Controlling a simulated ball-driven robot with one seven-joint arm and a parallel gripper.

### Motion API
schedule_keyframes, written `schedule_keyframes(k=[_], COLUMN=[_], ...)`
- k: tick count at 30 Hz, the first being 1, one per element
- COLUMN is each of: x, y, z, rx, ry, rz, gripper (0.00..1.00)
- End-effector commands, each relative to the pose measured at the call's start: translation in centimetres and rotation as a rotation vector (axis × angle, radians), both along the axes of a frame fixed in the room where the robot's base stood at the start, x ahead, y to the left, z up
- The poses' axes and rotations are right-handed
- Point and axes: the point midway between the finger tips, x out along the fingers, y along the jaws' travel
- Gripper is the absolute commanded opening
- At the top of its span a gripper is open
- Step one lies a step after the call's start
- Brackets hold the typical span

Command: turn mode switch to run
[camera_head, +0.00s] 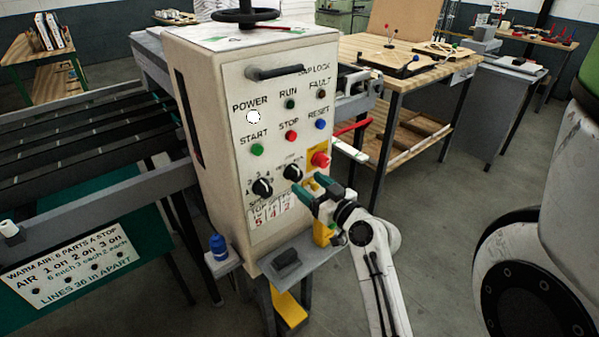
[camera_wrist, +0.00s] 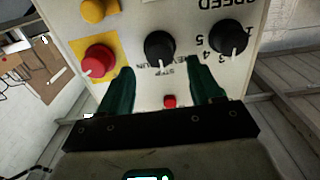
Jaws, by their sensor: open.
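The mode switch is the black round knob (camera_head: 293,172) on the cream control panel, between the speed knob and the red stop button. In the wrist view the mode switch (camera_wrist: 160,47) is upside down, with partly readable lettering, including RUN, beside it. I cannot tell surely which mark it points to. My gripper (camera_head: 319,188) has its green fingers apart, just in front of the panel's lower right, close to the switch. In the wrist view my gripper (camera_wrist: 161,80) shows nothing held between its fingers, and the switch appears beyond the fingertips. The knob looks untouched.
A red mushroom button (camera_head: 320,159) on a yellow plate sits right of the switch. The speed knob (camera_head: 262,187) is at its left. A yellow button (camera_wrist: 97,10) is also close. A grey shelf (camera_head: 300,262) with a dark block juts out below the panel.

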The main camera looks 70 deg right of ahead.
Motion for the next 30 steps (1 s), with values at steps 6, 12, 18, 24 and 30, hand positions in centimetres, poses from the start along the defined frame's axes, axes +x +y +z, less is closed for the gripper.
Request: schedule_keyframes(k=[6,12,18,24,30], x=[2.8,4.0,4.1,4.1,4.1], y=[-1.8,-2.4,-2.5,-2.5,-2.5], z=[0.2,0.0,-0.1,-0.1,-0.1], rx=[0.0,0.001,0.001,0.001,0.001], ry=[0.0,0.001,0.001,0.001,0.002], rz=[-0.001,0.0,0.0,0.0,0.0], gripper=[0.65,0.65,0.65,0.54,0.35])
